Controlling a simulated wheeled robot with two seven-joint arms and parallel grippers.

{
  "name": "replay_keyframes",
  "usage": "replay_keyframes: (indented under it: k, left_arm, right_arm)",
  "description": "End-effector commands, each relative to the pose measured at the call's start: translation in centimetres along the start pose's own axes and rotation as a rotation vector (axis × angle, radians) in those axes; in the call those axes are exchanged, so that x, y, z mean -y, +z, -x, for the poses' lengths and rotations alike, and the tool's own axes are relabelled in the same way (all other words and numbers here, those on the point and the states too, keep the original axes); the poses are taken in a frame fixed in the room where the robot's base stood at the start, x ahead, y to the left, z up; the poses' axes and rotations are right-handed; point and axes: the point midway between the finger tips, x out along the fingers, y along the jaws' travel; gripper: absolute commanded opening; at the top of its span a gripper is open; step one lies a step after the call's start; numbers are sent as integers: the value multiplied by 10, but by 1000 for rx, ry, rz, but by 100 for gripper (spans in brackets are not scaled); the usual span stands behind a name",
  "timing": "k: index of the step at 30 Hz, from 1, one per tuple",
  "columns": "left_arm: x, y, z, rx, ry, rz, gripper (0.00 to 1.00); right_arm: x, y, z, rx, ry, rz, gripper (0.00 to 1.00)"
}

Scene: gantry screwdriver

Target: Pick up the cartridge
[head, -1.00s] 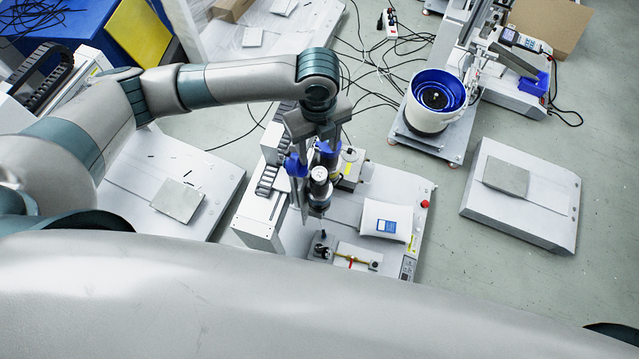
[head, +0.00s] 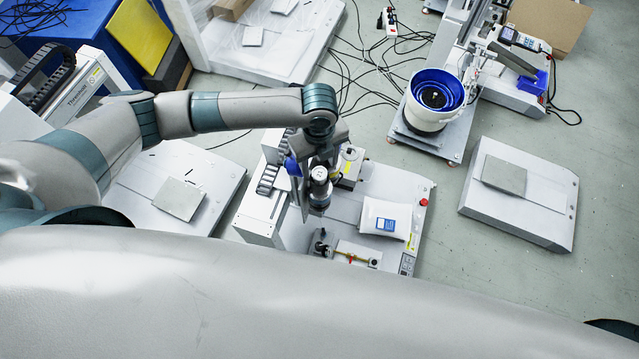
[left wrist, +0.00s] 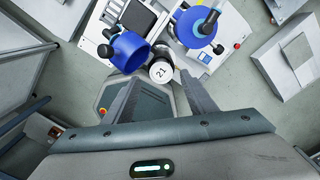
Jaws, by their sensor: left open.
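The likely cartridge, a dark and silver cylinder with a white cap (head: 319,174), stands upright at the gantry screwdriver station in the head view. In the left wrist view the white-capped cylinder (left wrist: 161,71), marked "21", shows just beyond the fingertips, roughly centred between them. My left gripper (head: 318,155) hangs over it with its fingers pointing down and partly covers it. In the left wrist view my left gripper (left wrist: 158,84) is open, with nothing held between its fingers. Whether the fingers are level with the cylinder cannot be told. My right gripper is not in view.
Blue parts (left wrist: 128,51) of the station stand close to the cylinder. The station's base (head: 350,215) carries a white block with a blue label (head: 386,222) and a red button (head: 424,202). A blue bowl feeder (head: 436,95) and a low grey platform (head: 520,195) stand to the right.

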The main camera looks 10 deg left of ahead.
Motion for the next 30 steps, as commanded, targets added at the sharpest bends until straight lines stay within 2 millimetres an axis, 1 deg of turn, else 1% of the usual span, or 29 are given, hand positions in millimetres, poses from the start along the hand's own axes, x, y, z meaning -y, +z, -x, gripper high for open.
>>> replay_keyframes:
  k: [7,9,12,16,28,29,30]
  left_arm:
    - [2,-1,-24,-1,4,1,51]
    - [2,-1,-34,-1,4,1,51]
    - [2,0,-43,0,3,0,51]
    - [2,0,-47,1,1,0,51]
    - [2,0,-47,1,1,0,51]
    - [2,0,-47,1,1,0,46]
    - [2,0,-47,1,1,0,37]
  right_arm:
    - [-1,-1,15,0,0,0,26]
    - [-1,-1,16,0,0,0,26]
    - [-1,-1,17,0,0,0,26]
    - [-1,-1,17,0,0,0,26]
    - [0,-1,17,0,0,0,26]
    - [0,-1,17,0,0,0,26]
    - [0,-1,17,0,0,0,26]
